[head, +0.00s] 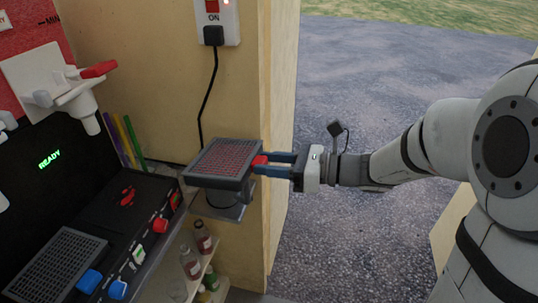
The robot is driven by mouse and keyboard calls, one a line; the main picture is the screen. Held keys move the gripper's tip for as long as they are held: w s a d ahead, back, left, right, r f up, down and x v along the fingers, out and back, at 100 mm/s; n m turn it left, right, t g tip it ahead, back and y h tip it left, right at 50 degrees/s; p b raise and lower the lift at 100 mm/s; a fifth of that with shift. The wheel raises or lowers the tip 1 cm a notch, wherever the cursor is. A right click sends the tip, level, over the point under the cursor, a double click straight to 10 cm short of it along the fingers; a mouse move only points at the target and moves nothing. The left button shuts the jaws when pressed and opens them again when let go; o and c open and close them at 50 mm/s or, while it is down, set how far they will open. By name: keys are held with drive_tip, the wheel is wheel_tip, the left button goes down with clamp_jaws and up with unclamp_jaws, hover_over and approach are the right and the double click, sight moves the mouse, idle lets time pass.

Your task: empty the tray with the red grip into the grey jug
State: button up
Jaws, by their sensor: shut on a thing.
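The tray with the red grip (222,158) is a dark grey, shallow square with a reddish, grid-like top. It looks roughly level. My gripper (262,165) has blue fingers and comes in from the right. It is shut on the tray's red grip (259,161), at the tray's right edge. A grey round vessel (228,211), which looks like the grey jug, is below the tray at the end of the counter. The tray hides most of it, so I cannot see its opening or contents. I cannot tell whether the tray touches it.
A black machine with a green READY display (49,159) fills the left. A second grey tray (58,262) with a blue grip (89,281) sits there. Bottles (190,263) stand on shelves below. A wooden post (279,120) is behind my gripper. Open pavement (390,80) lies right.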

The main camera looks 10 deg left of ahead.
drive_tip(key=shift+m+h+p, duration=0.4)
drive_tip(key=shift+m+p, duration=0.1)
drive_tip(key=shift+p, duration=0.45)
drive_tip(key=shift+w+a+r+p, duration=0.15)
drive_tip(key=shift+r+p, duration=0.15)
drive_tip(key=shift+p, duration=0.45)
drive_tip(key=p, duration=0.2)
drive_tip(key=r+m+h+p, duration=0.1)
drive_tip(key=p, duration=0.1)
drive_tip(key=w+r+g+p, duration=0.1)
drive_tip(key=p, duration=0.1)
drive_tip(key=shift+a+r+m+h, duration=0.15)
drive_tip(key=shift+a+m+h, duration=0.15)
drive_tip(key=shift+r+p, duration=0.3)
drive_tip(key=shift+p, duration=0.7)
drive_tip(key=shift+w+a+r+m+h+p, duration=0.2)
drive_tip(key=shift+r+m+h+p, duration=0.15)
drive_tip(key=shift+p, duration=0.7)
drive_tip(key=w+r+p, duration=0.1)
drive_tip(key=p, duration=0.3)
drive_tip(key=a+r+m+g+h+p, duration=0.1)
drive_tip(key=p, duration=0.3)
drive_tip(key=shift+w+r, duration=0.15)
drive_tip(key=shift+w, duration=0.25)
drive_tip(key=shift+w+a+r+m+g+h+p, duration=0.35)
drive_tip(key=shift+w+r+m+p, duration=0.1)
drive_tip(key=shift+r+p, duration=0.1)
drive_tip(key=shift+w+a+r+m+g+h+p, duration=0.3)
drive_tip(key=shift+w+r+m+p, duration=0.1)
drive_tip(key=shift+w+r+p, duration=0.1)
